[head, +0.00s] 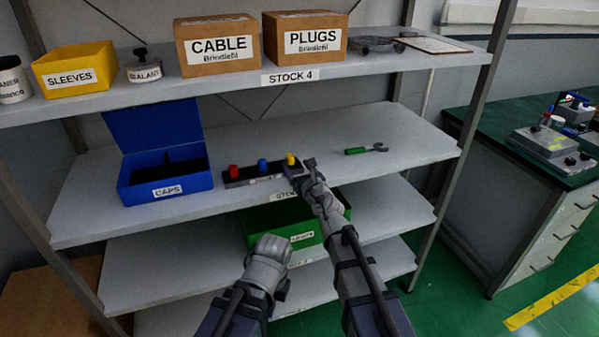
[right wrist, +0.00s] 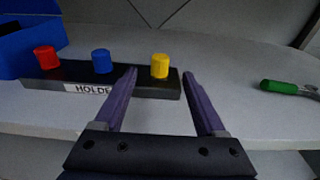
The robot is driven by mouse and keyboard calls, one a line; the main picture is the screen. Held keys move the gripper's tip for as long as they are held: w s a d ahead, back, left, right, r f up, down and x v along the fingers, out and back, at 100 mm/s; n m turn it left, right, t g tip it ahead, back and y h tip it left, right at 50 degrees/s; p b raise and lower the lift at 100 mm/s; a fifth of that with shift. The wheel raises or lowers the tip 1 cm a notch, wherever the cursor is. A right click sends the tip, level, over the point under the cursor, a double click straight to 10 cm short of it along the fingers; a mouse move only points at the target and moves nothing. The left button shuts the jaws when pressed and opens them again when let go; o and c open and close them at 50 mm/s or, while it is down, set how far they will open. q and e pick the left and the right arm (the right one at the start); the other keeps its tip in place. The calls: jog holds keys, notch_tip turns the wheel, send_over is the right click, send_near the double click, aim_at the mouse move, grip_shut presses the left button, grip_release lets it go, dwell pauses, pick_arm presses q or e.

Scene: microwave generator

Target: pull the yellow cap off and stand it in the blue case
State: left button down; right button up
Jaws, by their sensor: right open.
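The yellow cap (head: 291,159) stands upright at the right end of a black holder (head: 243,181). In the right wrist view the yellow cap (right wrist: 160,66) shows between and beyond the finger tips. My right gripper (head: 298,170) is open and empty, just in front of the cap; its purple fingers (right wrist: 159,72) reach over the front of the holder. The blue case (head: 168,188) stands left of the holder on the same shelf, lid raised, with a CAPS label and a dark divided inside. My left gripper (head: 270,245) hangs low in front of the shelves; its fingers are not clear.
A red cap (head: 233,171) and a blue cap (head: 262,165) stand in the same holder. A green-handled tool (head: 360,150) lies to the right. A green bin (head: 300,230) is on the shelf below. The upper shelf (head: 300,78) carries boxes overhead.

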aim_at(291, 159)
jog(key=shift+b+x, duration=0.3)
jog(key=shift+x, duration=2.7)
jog(key=shift+c, duration=0.2)
grip_shut()
jog(key=shift+r, duration=0.15)
jog(key=shift+r+p, duration=1.45)
jog(key=shift+p, duration=0.1)
